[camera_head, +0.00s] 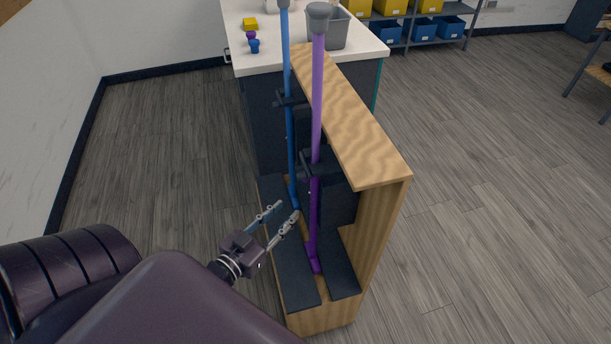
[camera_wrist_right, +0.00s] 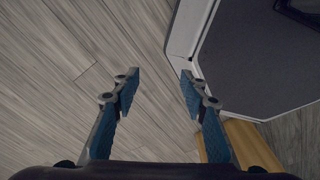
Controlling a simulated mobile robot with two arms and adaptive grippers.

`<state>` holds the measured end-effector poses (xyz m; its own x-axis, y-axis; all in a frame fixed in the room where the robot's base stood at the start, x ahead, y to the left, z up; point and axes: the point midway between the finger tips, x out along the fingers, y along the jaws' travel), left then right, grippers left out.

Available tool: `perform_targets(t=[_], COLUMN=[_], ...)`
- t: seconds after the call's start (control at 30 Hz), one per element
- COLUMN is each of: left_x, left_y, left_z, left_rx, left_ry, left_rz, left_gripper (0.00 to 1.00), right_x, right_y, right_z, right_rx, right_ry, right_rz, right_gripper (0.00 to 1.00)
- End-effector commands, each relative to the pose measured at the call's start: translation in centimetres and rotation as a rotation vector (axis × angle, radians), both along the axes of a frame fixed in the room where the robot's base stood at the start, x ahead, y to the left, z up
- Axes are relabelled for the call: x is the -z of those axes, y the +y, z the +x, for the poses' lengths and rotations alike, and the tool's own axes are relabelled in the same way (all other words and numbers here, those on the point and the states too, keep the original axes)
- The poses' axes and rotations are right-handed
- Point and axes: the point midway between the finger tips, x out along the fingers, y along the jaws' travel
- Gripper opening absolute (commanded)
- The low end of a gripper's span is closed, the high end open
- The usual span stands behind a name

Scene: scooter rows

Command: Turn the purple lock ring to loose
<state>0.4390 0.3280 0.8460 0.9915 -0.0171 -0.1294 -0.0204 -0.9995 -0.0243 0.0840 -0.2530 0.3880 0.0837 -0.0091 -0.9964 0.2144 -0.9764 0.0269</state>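A purple pole (camera_head: 317,95) stands upright in a wooden rack in the head view. It is light above and darker below, with a grey cap on top. A dark bracket (camera_head: 323,164) crosses it where the shade changes. I cannot make out a separate purple lock ring or its setting. My left gripper (camera_head: 281,209) is open and empty, low beside the rack's left side, left of the pole's lower part and apart from it. My right gripper (camera_wrist_right: 158,79) is open and empty in the right wrist view; the head view does not show it.
The wooden rack (camera_head: 365,125) also holds a blue pole (camera_head: 289,120) just left of the purple one. Behind is a white-topped counter (camera_head: 262,63) with a grey bin (camera_head: 336,28) and small coloured pieces. Shelves with bins stand farther back. The floor right of the rack is clear.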

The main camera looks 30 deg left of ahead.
Motion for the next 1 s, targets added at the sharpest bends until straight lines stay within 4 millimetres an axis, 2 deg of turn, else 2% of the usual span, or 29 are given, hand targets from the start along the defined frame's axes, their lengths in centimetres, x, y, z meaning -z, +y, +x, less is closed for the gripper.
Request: perform_targets(t=[0.03,0.1,0.23,0.47,0.7,1.0], left_x=[-2.4,-4.9,-6.9,-7.3,-7.1,-6.9], left_y=[-0.1,-0.4,-0.6,-0.7,-0.8,-0.9], left_z=[0.2,0.4,0.9,3.7,7.0,8.4], left_rx=[0.007,0.011,0.015,0.014,0.015,0.015], left_ry=[-0.045,-0.091,-0.129,-0.135,-0.132,-0.130], left_rz=[-0.005,-0.013,-0.021,-0.022,-0.022,-0.021], left_gripper=[0.29,0.29,0.29,0.29,0.29,0.29], right_x=[-0.1,-0.1,-0.2,-0.9,-1.4,-1.6], right_y=[0.4,0.8,1.5,2.8,2.1,1.1], right_z=[0.1,0.2,0.4,0.7,0.7,0.6], right_rx=[0.001,-0.001,-0.002,-0.001,0.000,0.004], right_ry=[-0.002,-0.003,-0.007,-0.011,-0.012,-0.010], right_rz=[0.006,0.009,0.018,0.032,0.025,0.014], right_gripper=[0.40,0.40,0.40,0.40,0.40,0.40])
